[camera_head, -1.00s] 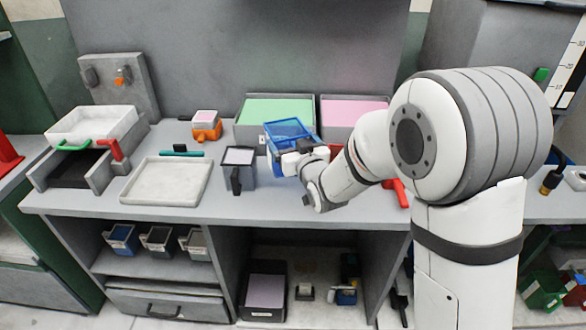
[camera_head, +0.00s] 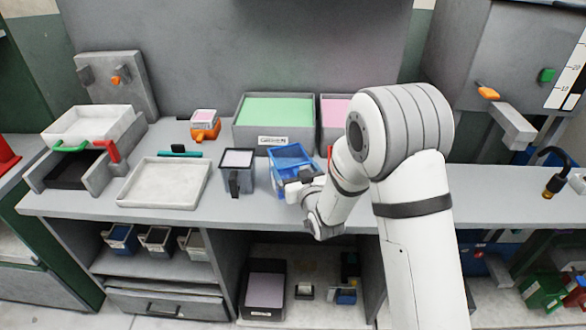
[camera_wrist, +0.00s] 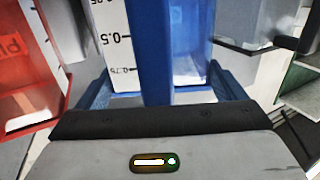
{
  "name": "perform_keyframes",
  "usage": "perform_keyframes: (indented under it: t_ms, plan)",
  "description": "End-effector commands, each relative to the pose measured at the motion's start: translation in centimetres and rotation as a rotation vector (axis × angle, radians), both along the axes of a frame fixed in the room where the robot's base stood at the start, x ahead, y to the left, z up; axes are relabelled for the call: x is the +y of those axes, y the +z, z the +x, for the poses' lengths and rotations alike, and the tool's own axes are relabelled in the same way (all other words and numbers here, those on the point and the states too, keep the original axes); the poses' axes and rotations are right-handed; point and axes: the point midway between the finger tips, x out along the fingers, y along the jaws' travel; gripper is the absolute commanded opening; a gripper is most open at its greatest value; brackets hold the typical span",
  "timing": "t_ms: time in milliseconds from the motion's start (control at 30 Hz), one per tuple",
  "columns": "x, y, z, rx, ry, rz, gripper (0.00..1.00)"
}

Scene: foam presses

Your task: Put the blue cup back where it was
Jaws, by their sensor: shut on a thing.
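My gripper (camera_head: 297,184) is shut on the blue cup (camera_head: 290,157). It holds the cup from the near side, by what looks like its handle. In the head view the cup is right of the dark grey cup (camera_head: 238,160) and in front of the green-filled bin (camera_head: 272,141). It looks close to upright and low over the bench; whether its base touches the bench I cannot tell. In the wrist view the blue cup (camera_wrist: 150,50) fills the middle, with a white scale on its wall and a gripper finger on each side of its lower part.
A red container (camera_wrist: 25,60) is close on the left in the wrist view; my arm mostly hides it in the head view. A white tray (camera_head: 130,190) lies to the left on the bench (camera_head: 85,202). A pink-filled bin (camera_head: 335,107) stands behind my arm.

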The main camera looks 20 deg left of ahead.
Motion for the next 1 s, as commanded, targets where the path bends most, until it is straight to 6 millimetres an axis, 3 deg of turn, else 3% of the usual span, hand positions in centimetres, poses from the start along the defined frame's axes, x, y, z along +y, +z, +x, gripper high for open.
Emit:
perform_keyframes:
  t_ms: [400,433,533,867,1000]
  plan:
    - [0.1,-0.4,0.0,-0.002,0.001,0.001,0.48]
    - [0.1,-0.3,0.0,-0.001,0.001,0.001,0.92]
    - [0.1,-0.3,0.0,-0.001,0.001,0.001,1.0]
    - [0.1,0.2,-0.1,0.0,0.002,0.0,1.0]
    - [-1.1,-0.1,-1.8,0.0,0.001,0.0,1.0]
